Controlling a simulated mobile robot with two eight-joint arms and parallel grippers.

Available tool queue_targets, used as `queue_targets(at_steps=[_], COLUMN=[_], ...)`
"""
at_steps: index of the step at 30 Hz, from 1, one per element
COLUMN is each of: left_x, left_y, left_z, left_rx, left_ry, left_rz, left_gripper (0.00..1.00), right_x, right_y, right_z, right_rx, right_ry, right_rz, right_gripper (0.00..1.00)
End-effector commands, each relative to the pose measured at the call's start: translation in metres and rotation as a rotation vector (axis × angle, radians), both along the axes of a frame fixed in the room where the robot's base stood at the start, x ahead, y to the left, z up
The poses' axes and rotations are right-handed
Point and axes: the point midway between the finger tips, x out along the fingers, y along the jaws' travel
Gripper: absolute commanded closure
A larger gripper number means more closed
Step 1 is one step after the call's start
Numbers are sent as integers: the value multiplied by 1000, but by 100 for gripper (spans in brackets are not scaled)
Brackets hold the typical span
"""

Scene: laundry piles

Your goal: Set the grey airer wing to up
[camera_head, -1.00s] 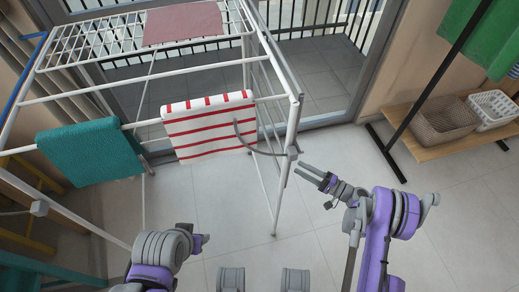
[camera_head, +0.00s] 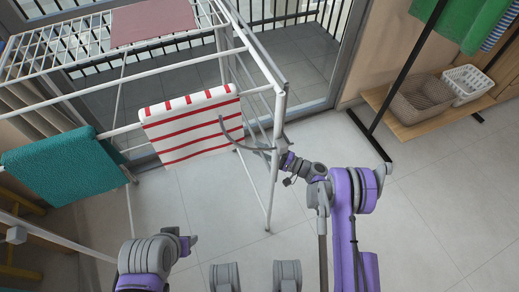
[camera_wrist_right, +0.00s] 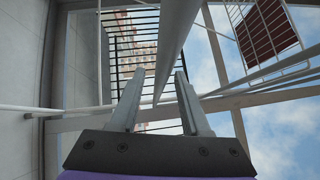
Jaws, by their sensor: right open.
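The white drying airer (camera_head: 120,75) stands at the left and centre of the head view.
A red-striped towel (camera_head: 190,128), a teal towel (camera_head: 62,165) and a dusky pink cloth (camera_head: 150,22) hang on the airer. A wooden shelf with baskets (camera_head: 422,98) and a black-framed rack (camera_head: 410,75) stand right. Tiled floor (camera_head: 420,200) is clear at the lower right.

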Motion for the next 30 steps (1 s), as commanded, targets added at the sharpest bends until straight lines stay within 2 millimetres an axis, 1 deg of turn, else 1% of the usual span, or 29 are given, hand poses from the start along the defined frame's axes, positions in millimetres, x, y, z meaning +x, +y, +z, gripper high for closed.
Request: queue_targets(at_steps=[3, 11, 12, 17, 18, 19, 30], left_x=[0, 0, 0, 0, 0, 0, 0], left_y=[0, 0, 0, 0, 0, 0, 0], left_z=[-1, -1, -1, -1, -1, -1, -1], left_rx=[0, 0, 0, 0, 0, 0, 0], left_ry=[0, 0, 0, 0, 0, 0, 0], left_rz=[0, 0, 0, 0, 0, 0, 0], left_gripper=[50, 50, 50, 50, 50, 50, 50], right_x=[3, 3, 3, 3, 3, 3, 3], right_y=[5, 5, 5, 5, 5, 5, 5], right_z=[1, 1, 1, 1, 1, 1, 1], right_rx=[0, 0, 0, 0, 0, 0, 0], right_ry=[0, 0, 0, 0, 0, 0, 0], right_rz=[0, 0, 0, 0, 0, 0, 0], right_gripper=[53, 53, 61, 89, 97, 100, 100])
